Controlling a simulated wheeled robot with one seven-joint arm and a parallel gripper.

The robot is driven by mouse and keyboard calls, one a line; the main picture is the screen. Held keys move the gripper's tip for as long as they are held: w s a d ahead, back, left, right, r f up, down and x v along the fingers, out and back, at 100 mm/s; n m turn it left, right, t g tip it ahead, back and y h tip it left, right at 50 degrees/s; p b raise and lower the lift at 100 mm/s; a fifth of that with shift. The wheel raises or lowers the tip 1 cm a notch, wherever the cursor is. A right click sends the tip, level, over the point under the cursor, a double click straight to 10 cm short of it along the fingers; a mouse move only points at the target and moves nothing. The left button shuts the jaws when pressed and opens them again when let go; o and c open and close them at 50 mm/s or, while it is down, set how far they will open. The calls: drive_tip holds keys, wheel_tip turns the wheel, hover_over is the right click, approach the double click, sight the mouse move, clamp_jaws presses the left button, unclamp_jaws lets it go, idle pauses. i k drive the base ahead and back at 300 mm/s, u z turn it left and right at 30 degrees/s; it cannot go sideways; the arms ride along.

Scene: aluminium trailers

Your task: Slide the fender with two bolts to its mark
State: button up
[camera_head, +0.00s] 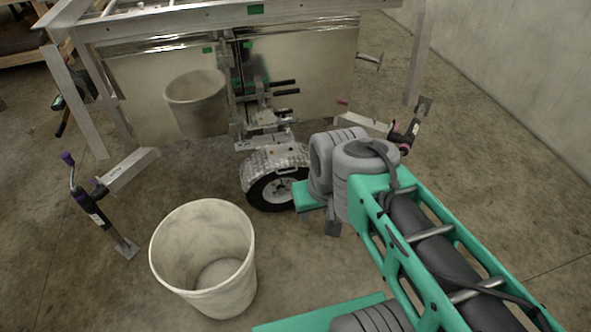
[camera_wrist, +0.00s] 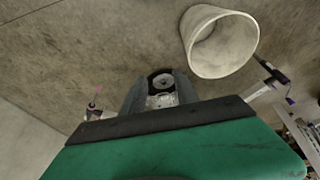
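The fender (camera_head: 275,160) is a bright tread-plate piece over the black trailer wheel (camera_head: 272,192) in the head view. In the wrist view the fender (camera_wrist: 160,101) shows below the wheel (camera_wrist: 161,81), small, framed between my fingers. Small fittings show on its top, but I cannot make out two bolts or the mark. My gripper (camera_wrist: 160,84) is open and empty, its two grey fingers apart. It points toward the fender with a gap between. In the head view my own wrist hides most of the gripper and the right side of the wheel.
A pale bucket (camera_head: 203,262) stands left of my arm. A bucket shape, perhaps a reflection, shows at the trailer panel (camera_head: 133,92). Jack stands (camera_head: 93,207) and (camera_head: 408,128) flank the wheel. Dark rods (camera_head: 285,92) stick out above the fender. Floor between bucket and wheel is clear.

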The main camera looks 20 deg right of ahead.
sight(260, 164)
drive_tip(key=z, duration=1.5)
drive_tip(key=i, duration=2.05)
drive_tip(key=u, duration=3.85)
